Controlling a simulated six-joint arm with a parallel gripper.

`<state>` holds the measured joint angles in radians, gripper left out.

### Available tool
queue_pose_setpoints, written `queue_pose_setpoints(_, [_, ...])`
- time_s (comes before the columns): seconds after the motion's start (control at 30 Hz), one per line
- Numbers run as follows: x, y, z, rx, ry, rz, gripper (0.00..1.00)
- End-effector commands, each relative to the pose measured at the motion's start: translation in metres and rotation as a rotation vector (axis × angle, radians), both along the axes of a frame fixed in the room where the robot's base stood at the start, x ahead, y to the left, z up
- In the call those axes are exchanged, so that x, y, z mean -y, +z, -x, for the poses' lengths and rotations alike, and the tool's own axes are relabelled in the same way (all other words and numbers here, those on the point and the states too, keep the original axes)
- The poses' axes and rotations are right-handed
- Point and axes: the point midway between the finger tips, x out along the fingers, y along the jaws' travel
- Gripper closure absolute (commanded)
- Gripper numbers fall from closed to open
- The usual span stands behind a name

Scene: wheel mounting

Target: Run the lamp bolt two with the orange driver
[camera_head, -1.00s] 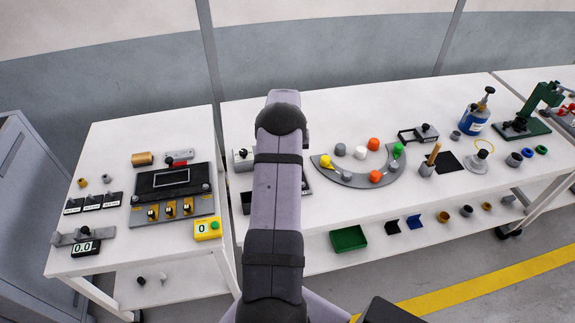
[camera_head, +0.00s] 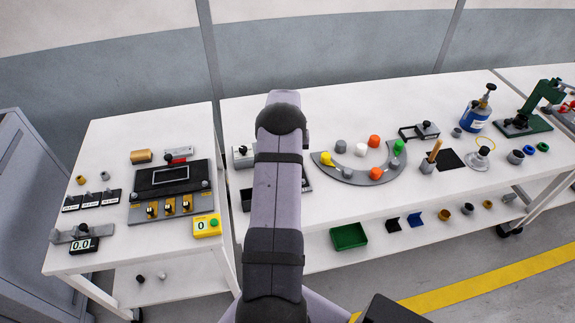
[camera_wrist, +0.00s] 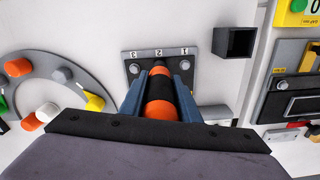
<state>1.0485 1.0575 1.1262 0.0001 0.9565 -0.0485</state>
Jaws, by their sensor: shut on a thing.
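My gripper (camera_wrist: 160,88) is shut on the orange driver (camera_wrist: 160,108), an orange and black banded cylinder between its two blue fingers in the wrist view. The driver points away from the camera towards a dark grey plate (camera_wrist: 144,57) marked 3, 2 and 1. Its far end lies in line with the middle mark, 2. That end and any bolt beneath it are hidden, so I cannot tell whether they touch. In the head view my own arm covers the gripper, the driver and most of the plate.
A black open box (camera_wrist: 235,42) stands just right of the plate in the wrist view. A grey curved rack (camera_head: 352,178) with coloured knobs lies right of my arm in the head view. A panel with a screen (camera_head: 171,190) is on the left table.

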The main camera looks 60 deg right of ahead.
Motion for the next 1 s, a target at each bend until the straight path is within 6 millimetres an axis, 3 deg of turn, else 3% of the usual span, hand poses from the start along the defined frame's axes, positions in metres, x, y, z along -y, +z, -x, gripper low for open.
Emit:
queue_pose_setpoints(0.23, [0.0011, 0.0019, -0.0006, 0.002, 0.0, 0.003, 1.0])
queue_pose_setpoints(0.27, [0.0011, 0.0019, -0.0006, 0.002, 0.0, 0.003, 0.76])
queue_pose_setpoints(0.37, [0.0011, 0.002, -0.0006, 0.002, 0.0, 0.003, 1.0])
queue_pose_setpoints(1.0, [0.0009, -0.0013, -0.0005, 0.002, 0.0, 0.003, 1.0])
